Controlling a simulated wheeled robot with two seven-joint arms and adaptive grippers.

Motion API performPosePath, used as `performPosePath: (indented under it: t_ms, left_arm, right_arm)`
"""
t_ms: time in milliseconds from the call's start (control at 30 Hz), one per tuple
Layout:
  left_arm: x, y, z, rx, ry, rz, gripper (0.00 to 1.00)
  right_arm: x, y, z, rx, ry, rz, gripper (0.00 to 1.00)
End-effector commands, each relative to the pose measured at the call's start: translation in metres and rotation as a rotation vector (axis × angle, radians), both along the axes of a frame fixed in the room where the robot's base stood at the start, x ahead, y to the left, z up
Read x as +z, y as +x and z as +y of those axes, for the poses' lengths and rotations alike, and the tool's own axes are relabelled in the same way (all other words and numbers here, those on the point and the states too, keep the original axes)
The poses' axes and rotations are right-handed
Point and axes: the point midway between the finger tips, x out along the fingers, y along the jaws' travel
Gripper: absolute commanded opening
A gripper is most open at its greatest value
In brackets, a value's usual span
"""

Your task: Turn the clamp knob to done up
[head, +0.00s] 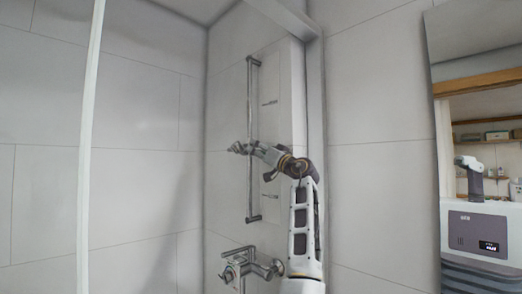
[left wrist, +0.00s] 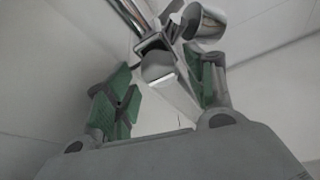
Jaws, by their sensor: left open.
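The clamp (head: 240,147) sits about halfway up a vertical chrome shower rail (head: 250,95). In the left wrist view, its rounded grey knob (left wrist: 158,66) faces the camera, with chrome clamp parts behind it. My left gripper (head: 258,150) reaches the clamp from the right in the head view. In the left wrist view, my left gripper (left wrist: 160,95) is open, with one green-padded finger on each side of the knob. I cannot tell whether either pad touches it. The knob is too small to make out in the head view. My right gripper is out of view.
A chrome mixer tap (head: 245,266) is on the wall below the rail. Tiled walls stand close around the rail. A pale vertical post (head: 90,140) crosses the left side.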

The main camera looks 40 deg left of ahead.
Motion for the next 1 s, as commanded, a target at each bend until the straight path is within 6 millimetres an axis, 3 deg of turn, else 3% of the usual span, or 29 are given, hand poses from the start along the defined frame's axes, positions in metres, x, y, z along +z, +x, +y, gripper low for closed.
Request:
performPosePath:
  t_ms: [200,533,1000]
  left_arm:
    - [-0.0006,0.0001,0.0000,0.000,0.000,0.001,0.52]
    - [-0.0007,0.0004,-0.0002,-0.001,0.000,0.001,0.09]
    - [-0.0014,0.0011,-0.0005,-0.001,0.003,0.044,0.09]
  right_arm:
    - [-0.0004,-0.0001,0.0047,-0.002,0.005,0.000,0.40]
    - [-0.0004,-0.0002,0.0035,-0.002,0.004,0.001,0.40]
    - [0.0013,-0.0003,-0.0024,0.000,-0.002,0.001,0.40]
